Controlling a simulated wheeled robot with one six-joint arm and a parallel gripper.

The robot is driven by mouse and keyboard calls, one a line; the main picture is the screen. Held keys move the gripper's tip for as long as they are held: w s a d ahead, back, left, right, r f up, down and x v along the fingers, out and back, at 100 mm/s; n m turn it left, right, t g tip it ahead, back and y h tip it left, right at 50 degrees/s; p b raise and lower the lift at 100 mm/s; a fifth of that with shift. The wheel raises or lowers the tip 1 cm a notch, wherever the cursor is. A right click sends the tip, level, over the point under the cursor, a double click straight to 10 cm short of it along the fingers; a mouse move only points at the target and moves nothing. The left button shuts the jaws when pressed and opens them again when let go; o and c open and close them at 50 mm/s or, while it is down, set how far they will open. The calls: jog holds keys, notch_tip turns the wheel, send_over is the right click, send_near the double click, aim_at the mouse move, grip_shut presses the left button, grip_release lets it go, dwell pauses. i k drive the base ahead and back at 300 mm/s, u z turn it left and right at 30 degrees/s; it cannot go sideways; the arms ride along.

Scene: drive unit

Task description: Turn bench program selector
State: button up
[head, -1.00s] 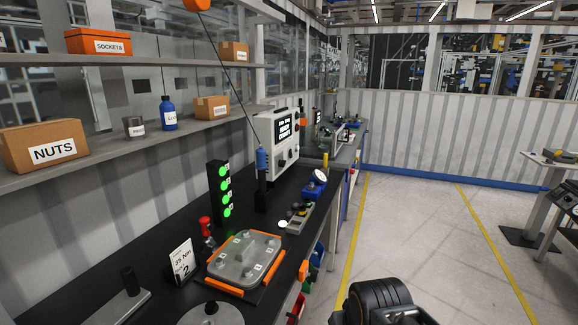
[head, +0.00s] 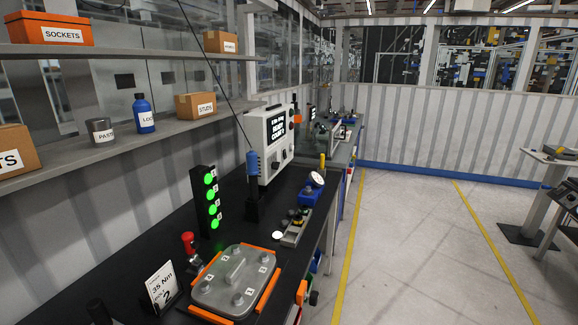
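A white control box (head: 271,169) with a lit black screen (head: 279,132) stands on the dark bench against the wall. Dark knobs or buttons show on its front below the screen; they are too small to tell which is the program selector or how it is set. A small grey button box (head: 294,230) lies on the bench nearer to me. My gripper is not in view.
The black bench (head: 236,235) carries a four-light green tower (head: 207,203), a grey plate in an orange-edged fixture (head: 235,280), a blue-handled tool (head: 253,165) in a holder and a blue gauge (head: 309,194). Shelves hang above. The floor (head: 410,240) to the right is clear.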

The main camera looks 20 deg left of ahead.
aim_at(276, 165)
jog(key=i, duration=2.9)
jog(key=u, duration=3.35)
